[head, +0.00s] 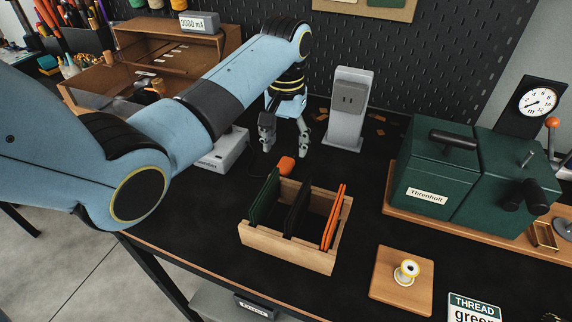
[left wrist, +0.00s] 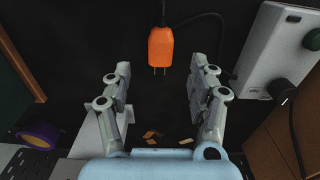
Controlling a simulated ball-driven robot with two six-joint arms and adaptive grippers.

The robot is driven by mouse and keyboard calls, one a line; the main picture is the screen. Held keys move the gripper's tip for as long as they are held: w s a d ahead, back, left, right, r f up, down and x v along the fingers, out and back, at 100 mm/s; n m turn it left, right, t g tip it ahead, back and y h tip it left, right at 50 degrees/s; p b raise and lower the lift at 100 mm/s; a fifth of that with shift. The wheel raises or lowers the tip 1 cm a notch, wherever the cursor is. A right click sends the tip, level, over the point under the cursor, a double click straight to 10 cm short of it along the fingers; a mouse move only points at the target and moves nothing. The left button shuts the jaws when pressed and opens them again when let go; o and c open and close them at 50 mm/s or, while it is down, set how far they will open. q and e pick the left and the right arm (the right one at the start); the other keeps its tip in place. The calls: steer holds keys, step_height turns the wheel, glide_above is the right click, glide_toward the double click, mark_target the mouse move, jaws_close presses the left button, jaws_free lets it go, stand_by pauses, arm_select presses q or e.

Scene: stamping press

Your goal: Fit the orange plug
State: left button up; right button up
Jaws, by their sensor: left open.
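The orange plug (head: 286,165) lies on the black bench mat, its dark cord running to the left. In the left wrist view the plug (left wrist: 161,48) shows its two prongs pointing down the picture, beyond and between my fingertips. My left gripper (head: 285,140) is open and empty, just above and behind the plug in the head view; its spread fingers also show in the left wrist view (left wrist: 160,88). A grey upright stand with a two-slot socket (head: 350,96) stands behind and to the right of the plug. My right gripper is not in view.
A wooden rack (head: 290,250) with green, black and orange boards stands in front of the plug. A white box (head: 222,152) is to the left. Green Threnholt boxes (head: 430,170) stand right. A spool sits on a wooden block (head: 385,284). Small copper scraps lie near the stand.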

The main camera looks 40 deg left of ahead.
mark_target(286, 161)
arm_select(q)
steer(key=shift+f, duration=0.4)
step_height(286, 161, down, 5)
steer(key=shift+w+a+r, duration=0.1)
steer(key=shift+w+r, duration=0.05)
steer(key=c, duration=1.2)
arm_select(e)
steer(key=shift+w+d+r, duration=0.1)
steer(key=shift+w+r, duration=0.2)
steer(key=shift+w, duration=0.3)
arm_select(q)
steer(key=shift+r, duration=0.1)
step_height(286, 161, up, 10)
steer(key=shift+f, duration=0.1)
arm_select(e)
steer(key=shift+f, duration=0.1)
